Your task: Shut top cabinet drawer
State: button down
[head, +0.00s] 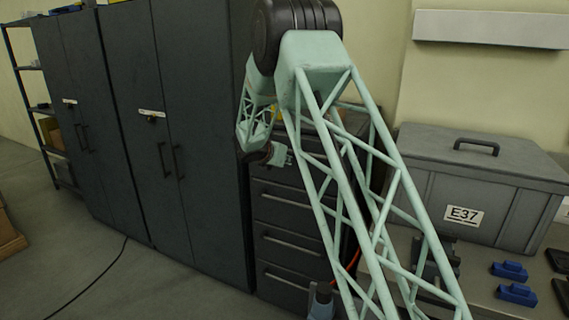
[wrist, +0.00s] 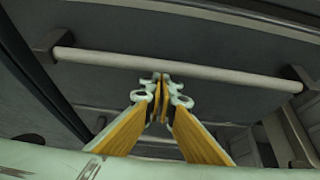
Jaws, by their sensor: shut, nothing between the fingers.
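The dark grey drawer cabinet (head: 290,225) stands in the middle of the head view, with several drawers and light bar handles. Its upper part is largely hidden behind my arm. My gripper (head: 288,157) is at the front of its upper part. In the wrist view my gripper (wrist: 161,78) is shut and empty, with its fingertips close to a dark drawer front (wrist: 190,95) and its light bar handle (wrist: 200,73). The tips overlap the handle in the picture; I cannot tell whether they touch it. How far the top drawer stands out is hidden.
Tall dark lockers (head: 165,190) stand left of the drawers. On the right, a workbench (head: 475,285) holds a grey lidded case (head: 480,190) marked E37 and small blue parts (head: 515,292). The floor (head: 130,285) before the lockers is mostly clear, with a black cable across it.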

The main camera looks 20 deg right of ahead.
jog(key=shift+w+d+r, duration=0.2)
jog(key=shift+w+r, duration=0.05)
jog(key=shift+r, duration=0.1)
dwell(0.3)
jog(key=s+a+f+v, duration=0.1)
jog(key=f+v, duration=0.1)
jog(key=v, duration=1.1)
jog(key=shift+s+a, duration=0.2)
jog(key=shift+s, duration=0.05)
jog(key=shift+f, duration=0.15)
